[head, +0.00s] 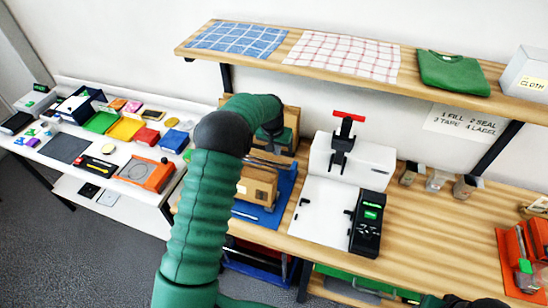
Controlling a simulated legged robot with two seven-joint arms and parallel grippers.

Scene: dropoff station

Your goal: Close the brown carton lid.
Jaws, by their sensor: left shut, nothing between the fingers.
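The brown carton (258,186) stands on a blue mat (284,200) on the wooden bench, left of the white machine. A brown upright panel (291,118) shows behind it; I cannot tell whether this is its raised lid or a separate box. My left arm comes up from the bottom and bends over toward the carton, hiding part of its left side. My left gripper (271,144) is shut and empty, just above and behind the carton; its fingertips are small and partly hidden. I cannot tell whether it touches anything.
A white machine (372,160) with a red handle and a black keypad device (368,224) stand right of the mat. A shelf (430,88) with folded cloths overhangs the bench. Small jars (437,180) stand at the back right. A cluttered white table (83,178) is at the left.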

